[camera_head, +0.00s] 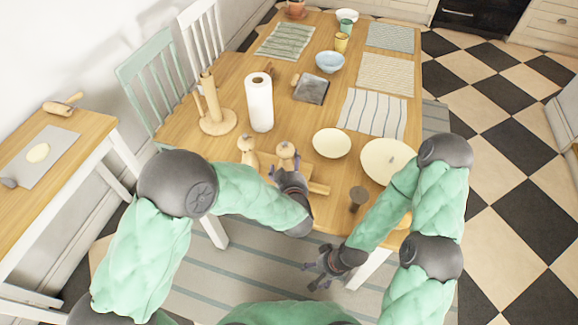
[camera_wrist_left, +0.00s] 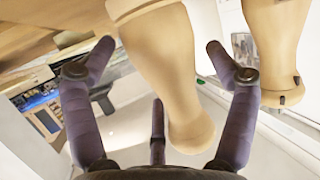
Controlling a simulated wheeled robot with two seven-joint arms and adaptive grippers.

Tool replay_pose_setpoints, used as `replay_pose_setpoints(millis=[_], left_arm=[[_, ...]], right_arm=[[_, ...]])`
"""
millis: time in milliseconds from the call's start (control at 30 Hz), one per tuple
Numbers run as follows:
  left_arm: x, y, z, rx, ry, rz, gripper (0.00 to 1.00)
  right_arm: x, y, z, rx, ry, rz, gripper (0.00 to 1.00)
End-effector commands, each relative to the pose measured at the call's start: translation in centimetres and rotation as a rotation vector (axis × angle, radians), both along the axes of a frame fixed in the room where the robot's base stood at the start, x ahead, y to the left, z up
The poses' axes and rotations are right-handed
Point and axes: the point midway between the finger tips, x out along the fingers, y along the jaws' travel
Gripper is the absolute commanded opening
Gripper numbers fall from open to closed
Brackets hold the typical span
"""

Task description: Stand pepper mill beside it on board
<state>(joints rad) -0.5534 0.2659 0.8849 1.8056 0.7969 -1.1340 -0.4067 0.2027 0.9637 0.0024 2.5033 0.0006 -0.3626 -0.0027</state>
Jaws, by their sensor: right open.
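Two pale wooden mills stand close together near the table's front edge, a left one (camera_head: 246,148) and a right one (camera_head: 286,152). I cannot tell which is the pepper mill. The wooden board (camera_head: 318,188) is partly hidden by my left gripper (camera_head: 291,181), which is just in front of the right mill. In the left wrist view, my left gripper (camera_wrist_left: 158,62) has its fingers spread, with one pale mill (camera_wrist_left: 172,70) between them and a gap at its left side. The other mill (camera_wrist_left: 278,40) is farther right. My right gripper (camera_head: 322,270) is open and empty, in front of the table edge.
A paper towel roll (camera_head: 259,102) and a wooden stand (camera_head: 215,115) are behind the mills. A small dark brown object (camera_head: 358,197) stands near the front edge.

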Motion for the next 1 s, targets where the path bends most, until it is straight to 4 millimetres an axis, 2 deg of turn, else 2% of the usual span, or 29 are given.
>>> replay_pose_setpoints(millis=[333,433,800,1000], left_arm=[[0.0,0.0,0.3,0.000,-0.001,-0.001,0.89],[-0.9,-0.2,0.7,0.000,0.001,-0.002,0.89],[-7.5,-0.7,3.3,0.001,-0.002,-0.007,0.89],[-10.2,-0.9,4.1,0.001,-0.001,-0.004,0.89]], right_arm=[[0.0,0.0,0.2,0.000,0.000,0.000,0.76],[0.0,0.0,0.6,0.000,0.000,0.000,0.76],[0.0,0.0,3.2,0.000,0.000,0.000,0.76],[0.0,0.0,4.0,0.000,0.000,0.000,0.76]])
